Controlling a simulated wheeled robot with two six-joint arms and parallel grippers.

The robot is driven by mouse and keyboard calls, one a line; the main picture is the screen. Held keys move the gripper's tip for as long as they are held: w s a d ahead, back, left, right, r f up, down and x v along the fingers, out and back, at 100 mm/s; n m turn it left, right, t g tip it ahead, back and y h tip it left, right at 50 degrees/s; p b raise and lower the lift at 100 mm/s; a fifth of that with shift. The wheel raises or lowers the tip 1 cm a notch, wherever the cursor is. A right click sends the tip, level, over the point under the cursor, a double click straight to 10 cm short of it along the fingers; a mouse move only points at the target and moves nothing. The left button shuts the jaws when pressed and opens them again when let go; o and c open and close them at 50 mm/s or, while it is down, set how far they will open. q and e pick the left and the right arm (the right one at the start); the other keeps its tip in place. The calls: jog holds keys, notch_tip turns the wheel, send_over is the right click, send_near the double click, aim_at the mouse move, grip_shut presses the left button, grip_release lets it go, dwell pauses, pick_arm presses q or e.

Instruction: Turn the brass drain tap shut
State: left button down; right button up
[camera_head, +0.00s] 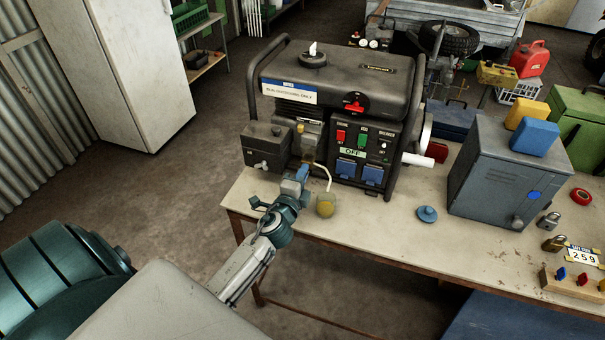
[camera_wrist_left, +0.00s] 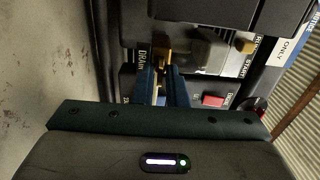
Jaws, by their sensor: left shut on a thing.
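The brass drain tap (camera_wrist_left: 166,57) shows in the left wrist view beside the DRAIN label, on the generator's front. My left gripper (camera_wrist_left: 161,72) has its two blue fingers on either side of it and is shut on it. In the head view the gripper (camera_head: 302,172) reaches the lower left front of the black generator (camera_head: 330,88), and it hides most of the tap. A pale hose (camera_head: 325,172) curves down to a small jar with yellowish content (camera_head: 326,205), just right of the gripper. My right gripper is not in view.
The generator stands on a pale workbench (camera_head: 390,232). To the right are a blue round cap (camera_head: 427,214), a grey metal box (camera_head: 500,182) and several padlocks and small items. A white cabinet (camera_head: 120,65) stands at the back left, with bare floor between.

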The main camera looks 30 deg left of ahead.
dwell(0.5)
pick_arm(q)
jog(key=c, duration=1.5)
grip_release()
jog(key=b+v, duration=0.3)
jog(key=v, duration=0.7)
jog(key=shift+s, duration=0.4)
